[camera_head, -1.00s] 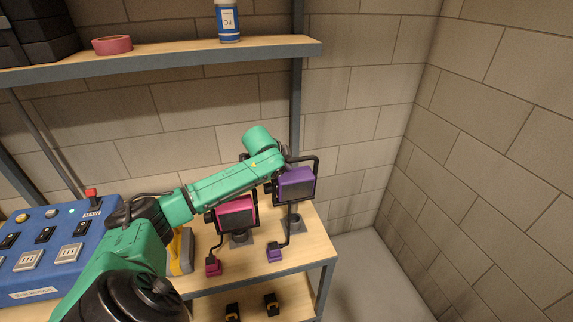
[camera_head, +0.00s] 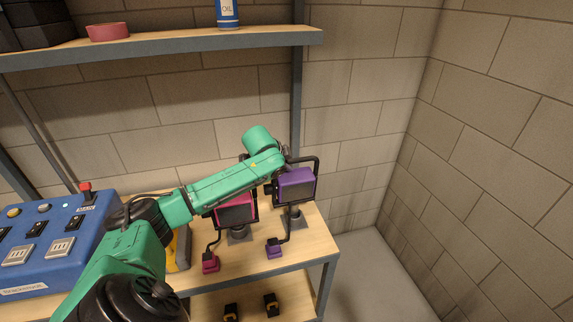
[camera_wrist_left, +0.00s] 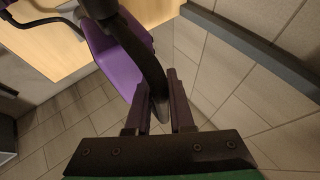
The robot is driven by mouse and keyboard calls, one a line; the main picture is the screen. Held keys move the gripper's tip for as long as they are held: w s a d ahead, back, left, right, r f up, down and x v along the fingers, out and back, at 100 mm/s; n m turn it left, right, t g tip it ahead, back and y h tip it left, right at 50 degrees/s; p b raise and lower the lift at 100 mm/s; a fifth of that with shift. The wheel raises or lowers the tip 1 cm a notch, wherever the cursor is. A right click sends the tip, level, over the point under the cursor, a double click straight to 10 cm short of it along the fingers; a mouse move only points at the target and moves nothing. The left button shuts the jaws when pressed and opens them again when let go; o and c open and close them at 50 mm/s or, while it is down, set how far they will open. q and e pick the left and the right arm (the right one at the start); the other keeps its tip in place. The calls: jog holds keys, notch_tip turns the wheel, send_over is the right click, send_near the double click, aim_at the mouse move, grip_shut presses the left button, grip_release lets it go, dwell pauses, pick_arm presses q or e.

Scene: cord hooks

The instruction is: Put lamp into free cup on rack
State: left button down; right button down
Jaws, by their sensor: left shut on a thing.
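The purple lamp (camera_head: 296,185) has a black curved handle and a dark front. My left gripper (camera_wrist_left: 160,112) is shut on that handle; in the head view the gripper is largely hidden behind the lamp. The lamp is upright over a grey cup (camera_head: 295,220) near the bench's right end. I cannot tell whether its stem is in the cup. A cord runs to a purple plug block (camera_head: 274,251). The wrist view shows the purple housing (camera_wrist_left: 112,62) beyond my fingers. To the left, a pink lamp (camera_head: 236,212) stands at another grey cup (camera_head: 239,234).
The wooden bench (camera_head: 305,250) ends just right of the purple lamp. A pink plug block (camera_head: 211,263) lies at its front. A blue control panel (camera_head: 55,240) and a yellow-grey tool (camera_head: 180,248) are left. An upper shelf (camera_head: 180,45) and brick walls enclose the space.

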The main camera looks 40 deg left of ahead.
aim_at(288, 177)
pick_arm(q)
jog(key=shift+s+d+r+p, duration=0.2)
jog(key=shift+d+p, duration=0.25)
jog(key=shift+d, duration=0.05)
jog(key=shift+p, duration=0.5)
dwell(0.7)
jog(key=shift+f+b, duration=0.7)
jog(key=shift+f, duration=1.45)
dwell(0.3)
jog(key=c, duration=0.7)
grip_release()
jog(key=shift+s+d, duration=0.1)
jog(key=shift+s, duration=0.05)
jog(key=shift+f, duration=0.15)
jog(key=p+v, duration=0.2)
jog(key=v, duration=1.2)
jog(key=shift+s+r, duration=0.2)
jog(key=shift+r, duration=0.15)
